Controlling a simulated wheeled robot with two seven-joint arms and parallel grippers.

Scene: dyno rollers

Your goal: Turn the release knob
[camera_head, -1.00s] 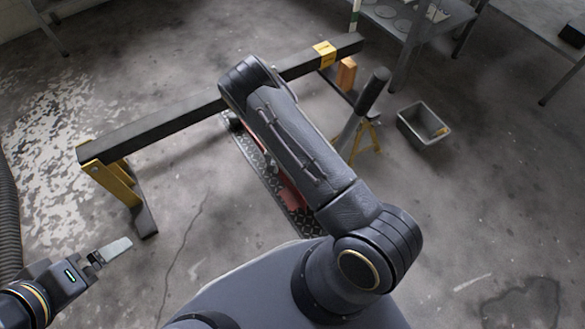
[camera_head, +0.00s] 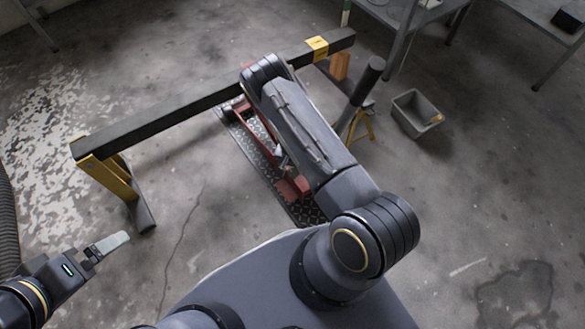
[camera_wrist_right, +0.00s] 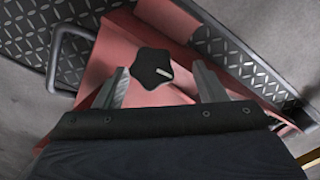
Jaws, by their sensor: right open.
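The release knob (camera_wrist_right: 152,69) is a black star-shaped knob with a pale pointer mark, on the red floor jack (camera_wrist_right: 122,42) in the right wrist view. My right gripper (camera_wrist_right: 163,82) is open, with one finger on either side of the knob in the picture; I see no contact. In the head view the red jack (camera_head: 292,188) lies partly behind my right arm, which hides the knob and most of that gripper. My left gripper (camera_head: 112,243) is at the lower left, away from the jack; its finger gap cannot be made out.
The jack lies on a dark tread-plate strip (camera_head: 248,142). A black-topped post with yellow legs (camera_head: 360,95) and a grey bin (camera_head: 417,113) stand to the right.

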